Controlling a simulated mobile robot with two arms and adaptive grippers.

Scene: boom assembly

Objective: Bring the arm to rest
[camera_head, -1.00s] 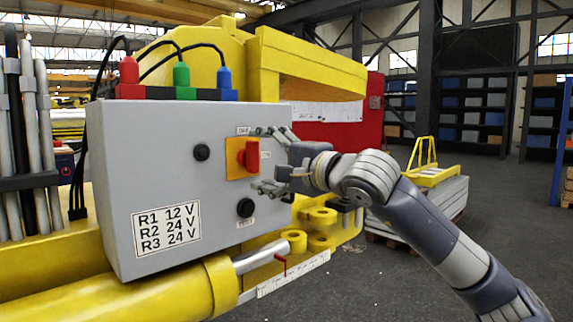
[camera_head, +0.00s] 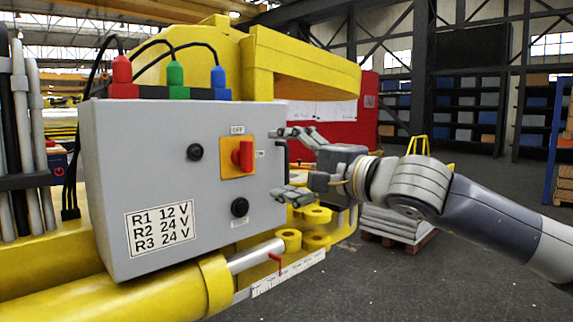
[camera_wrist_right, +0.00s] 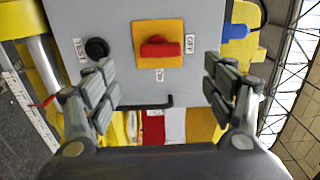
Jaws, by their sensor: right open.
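My right gripper (camera_head: 285,163) is open and empty at the right edge of the grey control box (camera_head: 140,165). In the right wrist view the gripper (camera_wrist_right: 166,95) shows its two fingers spread wide, with the box face beyond them. The red rotary switch (camera_head: 243,156) on its yellow plate stands upright in the head view, apart from the fingers. It also shows in the wrist view (camera_wrist_right: 160,48), between the fingers. My right arm reaches in from the right. My left gripper is not in view.
Black knobs sit on the box face (camera_head: 195,152) (camera_head: 239,207). Red, green and blue plugs with cables stand on the box top. A yellow boom with a cylinder (camera_head: 170,295) runs below. A pallet stack (camera_head: 395,222) stands behind my arm. The floor at right is clear.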

